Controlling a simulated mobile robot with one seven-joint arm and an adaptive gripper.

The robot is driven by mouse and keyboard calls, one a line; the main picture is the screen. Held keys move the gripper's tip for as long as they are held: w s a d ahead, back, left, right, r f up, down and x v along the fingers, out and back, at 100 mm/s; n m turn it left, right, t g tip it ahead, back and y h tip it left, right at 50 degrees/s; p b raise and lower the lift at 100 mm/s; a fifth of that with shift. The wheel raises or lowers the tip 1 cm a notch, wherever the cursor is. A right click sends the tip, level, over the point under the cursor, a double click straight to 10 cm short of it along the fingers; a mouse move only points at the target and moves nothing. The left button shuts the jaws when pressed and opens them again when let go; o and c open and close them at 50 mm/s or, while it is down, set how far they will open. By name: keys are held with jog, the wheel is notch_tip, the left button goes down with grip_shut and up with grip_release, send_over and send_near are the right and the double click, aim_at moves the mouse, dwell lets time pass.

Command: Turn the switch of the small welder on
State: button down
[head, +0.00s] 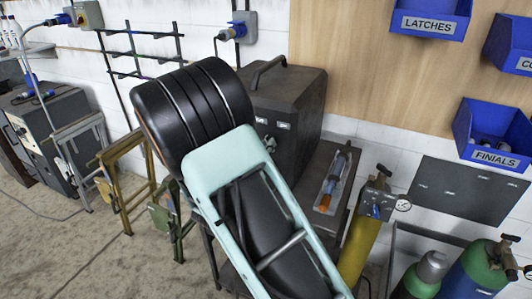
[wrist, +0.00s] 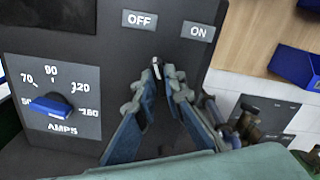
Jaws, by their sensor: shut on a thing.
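The small welder is a dark grey box (head: 290,92) with a top handle, standing on a dark cart behind my arm in the head view. In the wrist view its front panel (wrist: 125,60) fills the left and middle. The OFF label (wrist: 139,20) is at left and the ON label (wrist: 199,32) at right. The switch (wrist: 156,66) is a small pale lever below and between them, nearer OFF. My gripper (wrist: 160,78) is shut on the switch, its blue fingers reaching up from below. The fingertips partly hide the lever's base. My arm hides most of the gripper in the head view.
A blue AMPS knob (wrist: 54,106) sits on the panel left of my fingers. Gas cylinders (head: 362,235) stand right of the cart. Blue bins (head: 495,135) hang on the wall. Metal stands (head: 125,185) and a larger machine (head: 50,130) are at left.

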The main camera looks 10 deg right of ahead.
jog(key=m+b, duration=0.6)
jog(key=b, duration=0.3)
jog(key=m+b, duration=0.6)
jog(key=b, duration=0.3)
jog(key=shift+f+m+b, duration=0.2)
jog(key=shift+m+b, duration=0.1)
jog(key=shift+m, duration=0.1)
jog(key=shift+r, duration=0.15)
jog(key=c, duration=2)
grip_release()
jog(key=v, duration=1.2)
jog(key=shift+d, duration=0.1)
